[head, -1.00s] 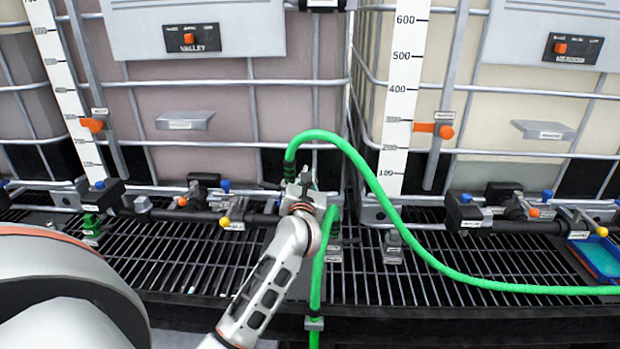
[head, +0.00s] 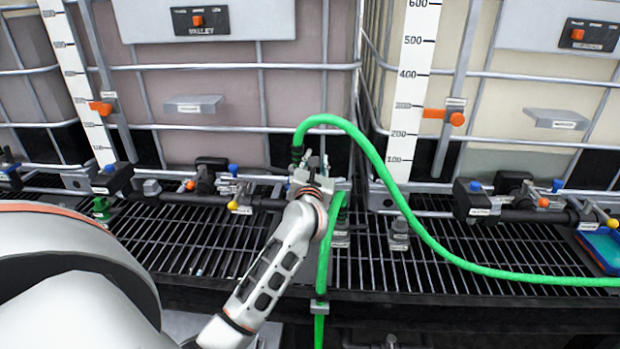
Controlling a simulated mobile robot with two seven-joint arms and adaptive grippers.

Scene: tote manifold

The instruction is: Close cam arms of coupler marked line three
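A green hose (head: 385,178) arches over and ends in a dark coupler end (head: 297,153) in front of the gap between two caged totes. My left gripper (head: 312,172) is at this coupler, at the end of my white arm, seen from behind. Small grey upright parts show beside its fingers, and I cannot tell whether they are cam arms or fingers. The wrist hides most of the coupler and the finger gap. The tag that would name line three cannot be read. My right gripper is not in view.
A second green hose (head: 322,262) runs down just right of my wrist. Valve assemblies with a yellow knob (head: 233,205) and an orange knob (head: 543,202) stand along the black grating (head: 190,238). A blue tray (head: 606,248) lies at far right.

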